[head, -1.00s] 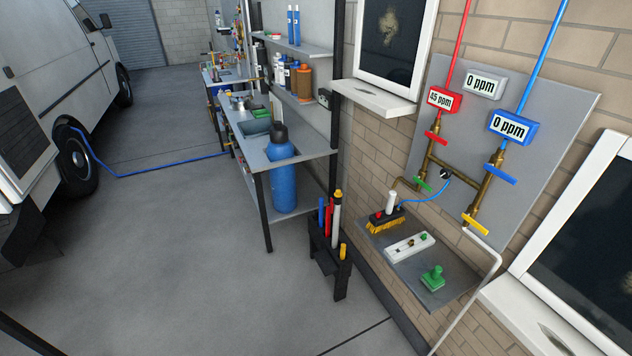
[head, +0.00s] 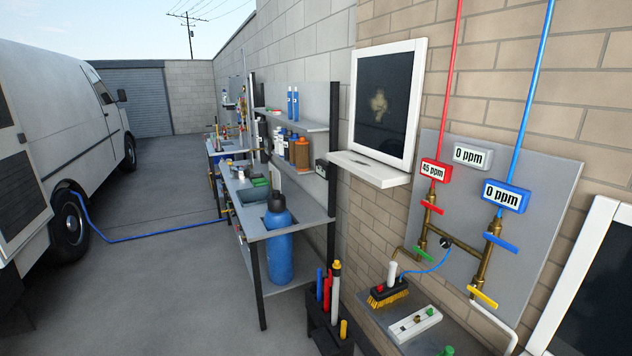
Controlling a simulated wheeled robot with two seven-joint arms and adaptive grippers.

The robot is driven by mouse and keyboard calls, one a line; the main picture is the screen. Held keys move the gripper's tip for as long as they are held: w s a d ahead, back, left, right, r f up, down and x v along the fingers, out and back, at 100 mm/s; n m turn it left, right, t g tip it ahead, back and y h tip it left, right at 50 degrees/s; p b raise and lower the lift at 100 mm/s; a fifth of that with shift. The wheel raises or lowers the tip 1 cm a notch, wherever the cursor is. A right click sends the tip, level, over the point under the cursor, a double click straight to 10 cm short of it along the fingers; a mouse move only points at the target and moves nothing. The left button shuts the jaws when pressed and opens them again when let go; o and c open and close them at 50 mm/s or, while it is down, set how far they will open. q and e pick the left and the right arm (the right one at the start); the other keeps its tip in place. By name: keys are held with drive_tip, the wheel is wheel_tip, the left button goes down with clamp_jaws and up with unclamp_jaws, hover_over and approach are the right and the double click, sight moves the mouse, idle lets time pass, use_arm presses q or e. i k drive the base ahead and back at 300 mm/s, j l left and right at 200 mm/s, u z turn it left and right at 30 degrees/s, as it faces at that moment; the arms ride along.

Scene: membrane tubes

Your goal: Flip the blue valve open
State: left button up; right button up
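The blue valve handle (head: 500,242) is a flat lever on the right brass pipe, below the blue meter (head: 506,196) that reads 0 ppm. The lever lies across the pipe, tilting down to the right. A red valve handle (head: 432,207) sits on the left brass pipe. A green handle (head: 423,254) is below it, and a yellow handle (head: 482,297) is at the lower right. All are on a grey wall panel (head: 548,215). Neither of my grippers shows in the head view.
A small shelf under the panel holds a yellow-bristled brush (head: 388,292) and a white block (head: 414,324). A black rack (head: 326,335) with coloured tubes stands left of it.

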sight(487, 234)
drive_tip(key=l+z, duration=0.2)
drive_tip(key=z, duration=1)
drive_tip(key=k+l, duration=0.05)
